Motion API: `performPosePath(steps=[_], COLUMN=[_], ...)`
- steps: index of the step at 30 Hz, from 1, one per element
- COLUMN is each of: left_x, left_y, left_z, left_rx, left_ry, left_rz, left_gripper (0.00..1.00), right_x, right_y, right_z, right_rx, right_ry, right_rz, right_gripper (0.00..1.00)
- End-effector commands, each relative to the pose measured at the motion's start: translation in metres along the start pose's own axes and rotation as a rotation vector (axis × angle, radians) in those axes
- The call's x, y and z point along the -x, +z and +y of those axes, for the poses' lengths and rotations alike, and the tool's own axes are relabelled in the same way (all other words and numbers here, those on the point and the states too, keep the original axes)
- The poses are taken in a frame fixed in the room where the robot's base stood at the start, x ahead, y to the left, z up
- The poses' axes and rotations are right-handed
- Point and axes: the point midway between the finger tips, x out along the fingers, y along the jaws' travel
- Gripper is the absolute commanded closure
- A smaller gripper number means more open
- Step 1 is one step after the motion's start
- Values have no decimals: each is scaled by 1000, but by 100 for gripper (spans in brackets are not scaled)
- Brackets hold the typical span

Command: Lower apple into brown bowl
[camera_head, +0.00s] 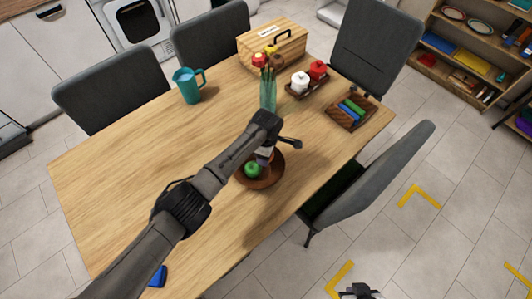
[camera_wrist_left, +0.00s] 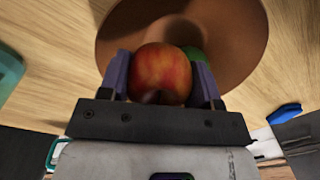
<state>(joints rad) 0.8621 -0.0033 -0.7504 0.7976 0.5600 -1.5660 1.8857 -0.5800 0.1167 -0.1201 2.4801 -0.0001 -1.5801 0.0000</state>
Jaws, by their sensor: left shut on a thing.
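The brown bowl (camera_head: 271,180) stands on the wooden table, and a green fruit (camera_head: 252,169) lies in it. My left gripper (camera_head: 265,153) is over the bowl, mostly hidden by its own arm. In the left wrist view it is shut on a red-orange apple (camera_wrist_left: 162,72), held between its two fingers. The brown bowl (camera_wrist_left: 228,60) is behind the apple there, with part of the green fruit (camera_wrist_left: 193,54) showing beside it. How high the apple is above the bowl I cannot tell. My right gripper (camera_head: 360,292) is at the bottom edge, over the floor and away from the table.
A glass vase (camera_head: 268,92) with stems stands just behind the bowl. A teal mug (camera_head: 188,85), a wooden bread box (camera_head: 272,43), a tray of jars (camera_head: 307,84) and a wooden tray (camera_head: 350,112) are farther back.

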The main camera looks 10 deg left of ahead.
Motion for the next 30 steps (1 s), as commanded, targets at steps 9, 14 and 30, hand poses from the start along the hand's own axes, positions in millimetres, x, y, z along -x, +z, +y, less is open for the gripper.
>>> performPosePath(steps=[9,14,30], left_x=[-3,-5,-5], left_y=[0,0,0], left_z=[0,0,0], left_rx=[0,0,0], left_ry=[0,1,0], left_rz=[0,0,0], left_gripper=[67,67,14], right_x=[-2,-3,-3], right_y=[1,2,1], right_z=[2,2,0], right_rx=[8,8,-1], right_ry=[6,6,-1], right_rz=[-1,-1,0], right_gripper=[100,100,100])
